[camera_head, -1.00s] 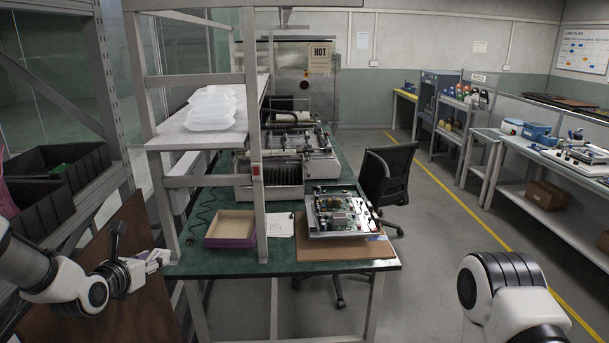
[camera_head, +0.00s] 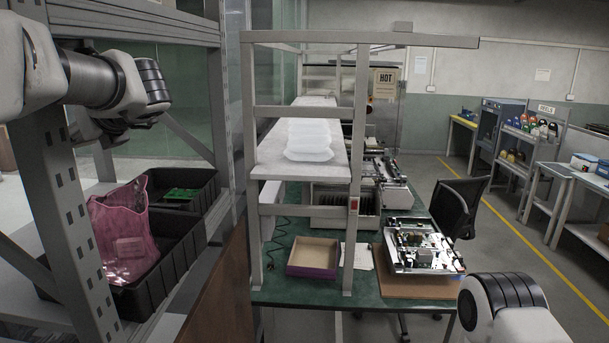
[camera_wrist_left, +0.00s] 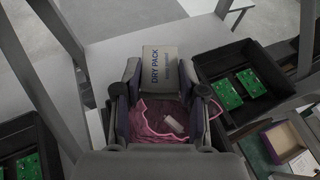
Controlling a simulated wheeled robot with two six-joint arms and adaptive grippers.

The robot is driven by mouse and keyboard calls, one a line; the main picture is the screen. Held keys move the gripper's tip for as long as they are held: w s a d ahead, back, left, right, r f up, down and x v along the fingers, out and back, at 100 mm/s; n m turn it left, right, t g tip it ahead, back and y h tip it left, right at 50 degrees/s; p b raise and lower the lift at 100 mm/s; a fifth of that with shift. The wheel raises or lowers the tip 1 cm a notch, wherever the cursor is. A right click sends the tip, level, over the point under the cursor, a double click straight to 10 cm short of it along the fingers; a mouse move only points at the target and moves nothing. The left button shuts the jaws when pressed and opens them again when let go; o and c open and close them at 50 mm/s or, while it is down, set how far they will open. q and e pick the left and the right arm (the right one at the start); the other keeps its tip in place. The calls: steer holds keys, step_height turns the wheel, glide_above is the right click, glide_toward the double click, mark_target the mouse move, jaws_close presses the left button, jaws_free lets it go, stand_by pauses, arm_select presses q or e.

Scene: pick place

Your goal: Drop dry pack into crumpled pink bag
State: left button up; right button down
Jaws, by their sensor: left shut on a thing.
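The dry pack (camera_wrist_left: 160,70), a grey packet with dark "DRY PACK" lettering, is between the fingers of my left gripper (camera_wrist_left: 160,92) in the left wrist view. That gripper is shut on it, above the pink bag (camera_wrist_left: 150,112). In the head view the crumpled pink bag (camera_head: 118,228) stands open in a black bin (camera_head: 160,285) on the left shelf. A small pale item shows in or through the bag. In the head view my left arm reaches in at upper left; its fingers and the pack are hidden there. My right gripper is out of view.
A second black bin (camera_head: 199,188) holds a green circuit board (camera_head: 181,194). A perforated metal shelf post (camera_head: 70,200) stands in front of the bag's left side. To the right is a green bench (camera_head: 285,285) with an open cardboard box (camera_head: 313,257).

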arm_select(q)
steer(key=shift+s+a+r, duration=0.1)
steer(key=shift+s+r, duration=0.2)
steer(key=shift+s, duration=0.15)
steer(key=shift+d+f, duration=0.9)
steer(key=shift+d, duration=0.15)
steer(key=f, duration=0.4)
steer(key=shift+a, duration=0.3)
steer(key=o, duration=0.8)
steer(key=shift+w+d, duration=0.1)
steer(key=shift+o, duration=0.2)
